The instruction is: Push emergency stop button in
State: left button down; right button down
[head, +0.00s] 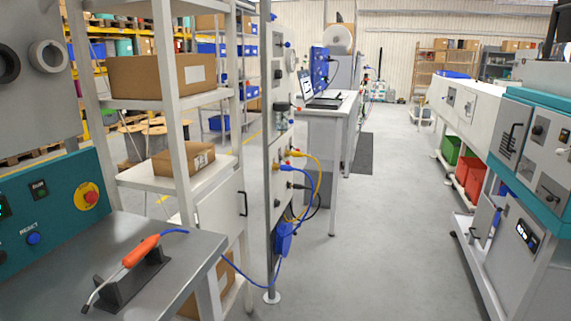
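The emergency stop button (91,197) is a red knob on a round yellow plate. It sits on the teal control panel (60,235) at the left edge of the head view. I cannot tell from here whether it is pressed in or out. A blue reset button (33,239) and a dark green-lit button (39,189) are on the same panel, to its left. Neither of my grippers shows in this view.
A grey bench (165,235) juts out below the panel, with an orange-handled tool (141,251) in a black stand. A shelf with cardboard boxes (163,75) and a post with cables stand behind. The grey floor (385,230) in the middle is clear; white machines line the right.

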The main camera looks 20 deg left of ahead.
aim_at(94, 197)
jog(key=k+u, duration=0.1)
jog(key=u, duration=1.85)
